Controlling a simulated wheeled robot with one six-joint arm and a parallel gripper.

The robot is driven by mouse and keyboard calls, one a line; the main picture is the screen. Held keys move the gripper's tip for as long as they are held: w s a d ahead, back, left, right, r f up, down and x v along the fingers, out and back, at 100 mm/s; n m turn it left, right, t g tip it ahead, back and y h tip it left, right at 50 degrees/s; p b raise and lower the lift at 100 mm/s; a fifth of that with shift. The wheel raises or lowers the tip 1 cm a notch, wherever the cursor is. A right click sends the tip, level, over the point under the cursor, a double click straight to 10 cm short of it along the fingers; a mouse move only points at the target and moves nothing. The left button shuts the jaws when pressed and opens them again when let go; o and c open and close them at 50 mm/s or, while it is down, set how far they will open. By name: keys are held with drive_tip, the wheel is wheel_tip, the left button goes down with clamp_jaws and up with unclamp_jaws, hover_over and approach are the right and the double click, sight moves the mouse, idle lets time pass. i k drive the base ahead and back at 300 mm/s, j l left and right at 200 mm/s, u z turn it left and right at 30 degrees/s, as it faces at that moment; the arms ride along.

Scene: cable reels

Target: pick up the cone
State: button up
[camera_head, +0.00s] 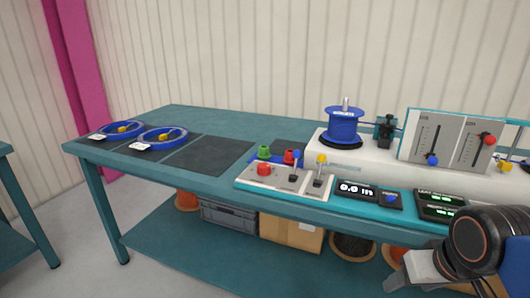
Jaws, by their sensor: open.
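No thing is plainly a cone at this size. A small green piece (264,152) and a small red piece (289,156) with a tapered look stand behind the control panel on the bench; their exact shape is too small to tell. My gripper (398,281) is at the lower right, in front of the bench and well apart from both pieces. It is open and seems empty, though its fingers are only partly clear.
The teal bench (215,181) holds two blue rings (165,138) at left, dark mats, a control panel (253,183) with levers, and a blue reel (343,126) on a white machine (380,163). A cardboard box (291,232) and grey crate (228,215) sit below.

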sight(263, 154)
drive_tip(key=i+j+u, duration=0.1)
drive_tip(key=u, duration=0.35)
drive_tip(key=i+u, duration=0.3)
drive_tip(key=u, duration=0.15)
drive_tip(key=i+l+u, duration=0.1)
drive_tip(key=i+u, duration=0.15)
drive_tip(key=u, duration=0.15)
